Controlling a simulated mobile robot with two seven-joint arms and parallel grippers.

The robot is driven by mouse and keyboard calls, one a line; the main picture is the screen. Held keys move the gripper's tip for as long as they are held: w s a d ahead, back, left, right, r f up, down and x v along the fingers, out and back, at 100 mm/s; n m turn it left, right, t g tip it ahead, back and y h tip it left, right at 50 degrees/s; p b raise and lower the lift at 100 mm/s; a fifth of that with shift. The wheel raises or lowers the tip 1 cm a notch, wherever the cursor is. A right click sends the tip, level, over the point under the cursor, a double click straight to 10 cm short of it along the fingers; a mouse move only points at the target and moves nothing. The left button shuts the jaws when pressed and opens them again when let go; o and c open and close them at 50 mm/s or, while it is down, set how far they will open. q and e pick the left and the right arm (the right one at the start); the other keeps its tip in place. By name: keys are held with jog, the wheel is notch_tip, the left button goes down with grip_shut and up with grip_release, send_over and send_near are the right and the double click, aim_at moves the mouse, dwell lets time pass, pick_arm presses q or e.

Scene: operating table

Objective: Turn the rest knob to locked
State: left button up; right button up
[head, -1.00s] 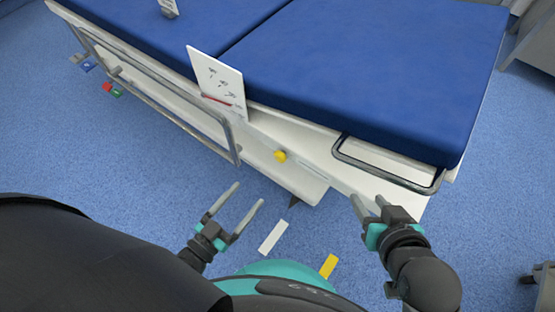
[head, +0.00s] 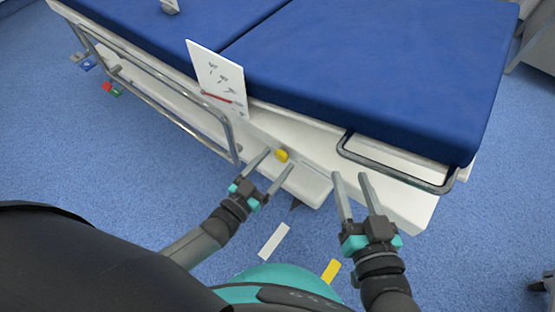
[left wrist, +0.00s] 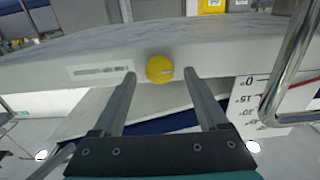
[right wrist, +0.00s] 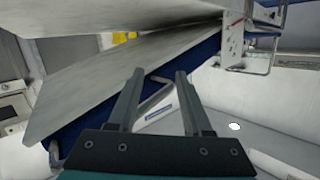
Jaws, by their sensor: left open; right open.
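The yellow round knob (head: 282,156) sits on the white side of the operating table, below the blue mattress. My right gripper (head: 348,175) is open and empty, close to the table side, right of the knob. In the right wrist view the gripper (right wrist: 161,73) has nothing between its fingers.
A metal side rail (head: 160,110) runs left of the knob. A shorter rail (head: 395,177) lies to the right. A white card (head: 217,80) stands above the knob. A label strip (left wrist: 100,70) is beside the knob. Blue floor (head: 110,165) is open at the left.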

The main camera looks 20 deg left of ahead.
pick_arm(q)
jog(key=shift+x, duration=0.8)
jog(key=shift+c, duration=0.3)
grip_shut()
